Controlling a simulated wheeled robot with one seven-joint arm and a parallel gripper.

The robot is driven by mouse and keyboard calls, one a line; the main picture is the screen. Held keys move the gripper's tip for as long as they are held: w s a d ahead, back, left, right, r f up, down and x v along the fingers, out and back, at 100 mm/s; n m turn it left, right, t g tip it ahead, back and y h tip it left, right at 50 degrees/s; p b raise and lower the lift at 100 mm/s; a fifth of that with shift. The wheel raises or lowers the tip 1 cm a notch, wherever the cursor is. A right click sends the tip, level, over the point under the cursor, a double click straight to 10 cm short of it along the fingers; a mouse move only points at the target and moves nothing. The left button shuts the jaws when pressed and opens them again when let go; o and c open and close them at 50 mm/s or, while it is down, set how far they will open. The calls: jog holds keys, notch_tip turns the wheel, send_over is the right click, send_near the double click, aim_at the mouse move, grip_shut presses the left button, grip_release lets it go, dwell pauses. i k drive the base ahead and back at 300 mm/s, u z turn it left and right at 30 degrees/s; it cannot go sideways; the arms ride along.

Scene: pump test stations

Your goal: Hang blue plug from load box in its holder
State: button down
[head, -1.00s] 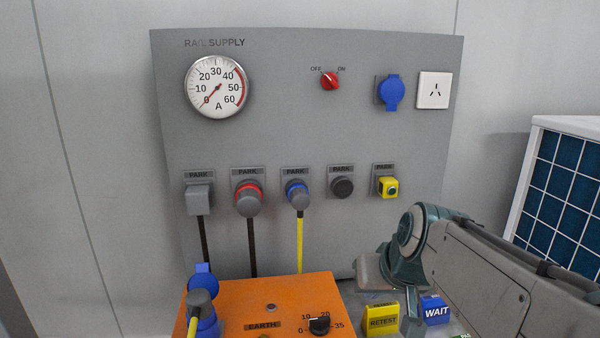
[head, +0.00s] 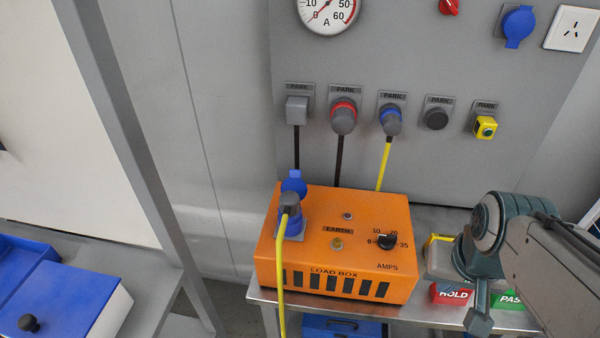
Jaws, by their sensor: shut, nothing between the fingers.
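The orange load box (head: 330,235) stands on the metal bench. A grey plug (head: 289,203) sits in the blue socket with its raised blue lid (head: 293,184) at the box's top left; its yellow cable runs down over the front. On the panel, a blue-ringed plug (head: 391,121) with a yellow cable hangs in a PARK holder. A round dark PARK holder (head: 437,118) to its right has no cable. My gripper (head: 479,318) is at the lower right, over the bench's front signs, right of the load box and apart from it. It is shut and empty; its fingertips show poorly.
HOLD (head: 453,294) and PASS (head: 509,300) blocks lie by my gripper. A grey plug (head: 297,110), a red-ringed plug (head: 343,115) and a yellow part (head: 485,127) hang along the PARK row. A blue panel socket (head: 518,26) is upper right. Blue boxes (head: 62,300) stand lower left.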

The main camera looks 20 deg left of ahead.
aim_at(290, 200)
jog(key=u, duration=1.2)
